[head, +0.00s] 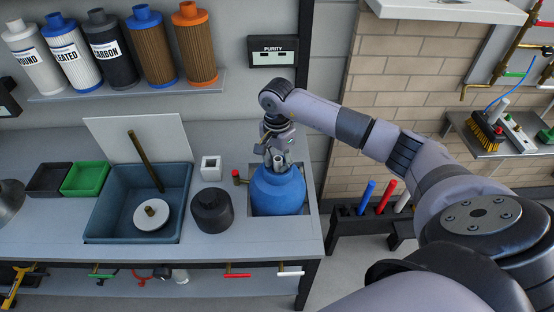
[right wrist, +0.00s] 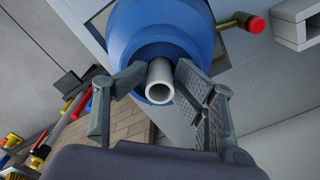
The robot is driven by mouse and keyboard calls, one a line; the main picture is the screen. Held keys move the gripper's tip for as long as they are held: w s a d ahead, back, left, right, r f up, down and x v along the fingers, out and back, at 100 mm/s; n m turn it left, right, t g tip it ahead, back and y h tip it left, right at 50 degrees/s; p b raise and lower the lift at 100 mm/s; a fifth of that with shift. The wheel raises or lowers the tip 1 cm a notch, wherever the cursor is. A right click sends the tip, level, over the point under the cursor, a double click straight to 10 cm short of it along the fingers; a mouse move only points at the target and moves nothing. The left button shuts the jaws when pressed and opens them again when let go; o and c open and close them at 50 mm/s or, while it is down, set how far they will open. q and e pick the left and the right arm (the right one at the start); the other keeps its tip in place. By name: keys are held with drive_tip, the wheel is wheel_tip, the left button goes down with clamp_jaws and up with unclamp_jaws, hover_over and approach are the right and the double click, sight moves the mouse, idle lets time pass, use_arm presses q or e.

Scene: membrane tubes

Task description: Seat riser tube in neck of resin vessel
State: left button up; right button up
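The resin vessel (head: 277,192) is a blue round-shouldered tank standing in a cutout at the right end of the counter. The riser tube (right wrist: 160,80) is a pale grey hollow pipe, standing at the vessel's neck with its open end toward the right wrist camera. How deep it sits is hidden. My right gripper (head: 277,155) is just above the vessel. In the right wrist view its two fingers flank the tube, with narrow blue gaps showing beside it, so they look open around it. The vessel (right wrist: 160,30) fills the top of that view. My left gripper is not in view.
A black round cap-like part (head: 211,212) and a small white block (head: 211,168) stand left of the vessel. A red-knobbed fitting (head: 237,177) juts beside it. A blue-grey basin (head: 115,215) holds a white disc (head: 151,215) and a brown rod (head: 146,160).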

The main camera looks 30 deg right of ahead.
wheel_tip(320, 180, up, 13)
drive_tip(key=b, duration=0.3)
drive_tip(key=shift+w+d, duration=0.1)
idle(0.4)
